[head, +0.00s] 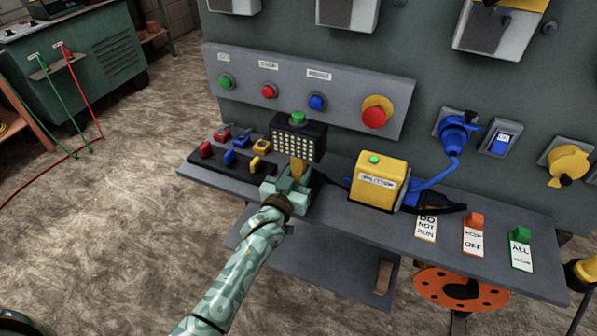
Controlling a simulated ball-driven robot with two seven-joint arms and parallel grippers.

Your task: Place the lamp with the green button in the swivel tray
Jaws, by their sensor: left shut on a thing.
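The lamp with the green button is a black block (285,134) with a grid of pale lights on its face and a green button on top. It is upright above the front part of the grey shelf, with a yellow part below it. My left gripper (297,183) is shut on the lamp at this lower yellow part; its fingertips are partly hidden. A flat grey tray-like panel (318,272) shows below the shelf; I cannot tell for sure that it is the swivel tray. My right gripper is not in view.
On the grey shelf (325,205) are small coloured padlocks (229,157) on the left, a yellow box with a green button (378,178) and several tags (473,236) on the right. Behind is a control panel (340,93) with buttons. An orange disc (431,284) is below right.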

